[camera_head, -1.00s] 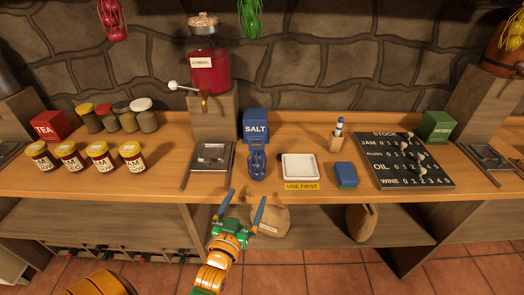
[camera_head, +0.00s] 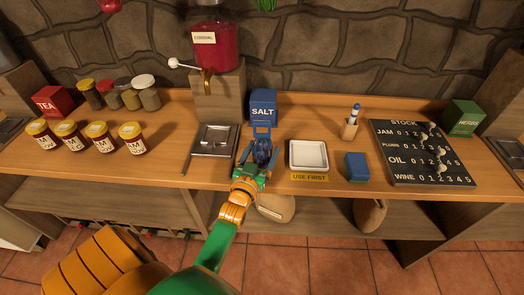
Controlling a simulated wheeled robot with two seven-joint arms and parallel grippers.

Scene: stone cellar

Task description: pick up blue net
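The net's lower part is partly hidden by the gripper. My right gripper is not in view.
A metal tray (camera_head: 213,139) lies to the left of the net. A white dish (camera_head: 307,155) with a USE FIRST label and a blue block (camera_head: 357,167) are to the right. A cordial dispenser (camera_head: 214,48) stands behind left. Several jam jars (camera_head: 132,138) stand further left.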

